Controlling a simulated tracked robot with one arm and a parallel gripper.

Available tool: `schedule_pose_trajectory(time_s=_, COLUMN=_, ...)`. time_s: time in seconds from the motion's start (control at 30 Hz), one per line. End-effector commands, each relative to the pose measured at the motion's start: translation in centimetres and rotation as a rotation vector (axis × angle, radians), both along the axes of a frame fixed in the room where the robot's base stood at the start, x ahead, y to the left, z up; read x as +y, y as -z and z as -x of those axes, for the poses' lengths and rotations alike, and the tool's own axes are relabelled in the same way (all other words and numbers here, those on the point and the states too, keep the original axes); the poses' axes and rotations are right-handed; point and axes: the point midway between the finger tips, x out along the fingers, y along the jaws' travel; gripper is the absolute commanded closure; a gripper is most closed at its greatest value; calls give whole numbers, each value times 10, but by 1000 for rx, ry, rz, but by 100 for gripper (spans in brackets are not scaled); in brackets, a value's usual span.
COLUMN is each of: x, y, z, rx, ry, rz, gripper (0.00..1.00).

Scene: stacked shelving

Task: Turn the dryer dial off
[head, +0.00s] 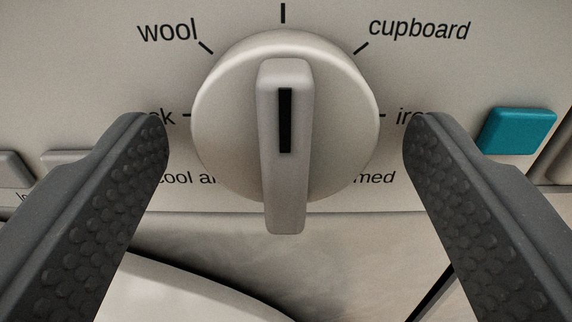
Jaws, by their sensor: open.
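The dryer dial (225,120) is a round, pale metallic knob in the middle of the head view. A raised grip bar (283,190) runs upright across it, with a black marker line on its upper part. The bar is vertical, and the marker lines up with the black tick (283,13) at the top, whose label is out of view. My gripper (284,135) is open, with one dark dimpled finger on each side of the dial. Gaps show between the fingers and the dial. The fingers partly cover the side labels.
The panel (320,15) reads "wool" at upper left and "cupboard" at upper right. A teal button (517,131) sits to the right, behind the right finger. Grey buttons (75,158) sit at left. Below the panel is a pale front with a dark curved edge.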

Motion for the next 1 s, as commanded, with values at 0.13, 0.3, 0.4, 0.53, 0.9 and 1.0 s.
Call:
schedule_pose_trajectory(time_s=0.13, x=1, y=-1, z=7, rx=0, ry=0, rz=-1, gripper=30)
schedule_pose_trajectory(time_s=0.3, x=1, y=1, z=26, rx=5, ry=-1, rz=2, gripper=30)
schedule_pose_trajectory(time_s=0.4, x=2, y=0, z=41, rx=3, ry=-1, rz=1, gripper=30)
schedule_pose_trajectory(time_s=0.53, x=3, y=-1, z=60, rx=3, ry=-3, rz=0, gripper=30)
schedule_pose_trajectory(time_s=0.9, x=5, y=1, z=117, rx=4, ry=-1, rz=1, gripper=30)
schedule_pose_trajectory(time_s=1.0, x=5, y=1, z=127, rx=2, ry=-1, rz=0, gripper=30)
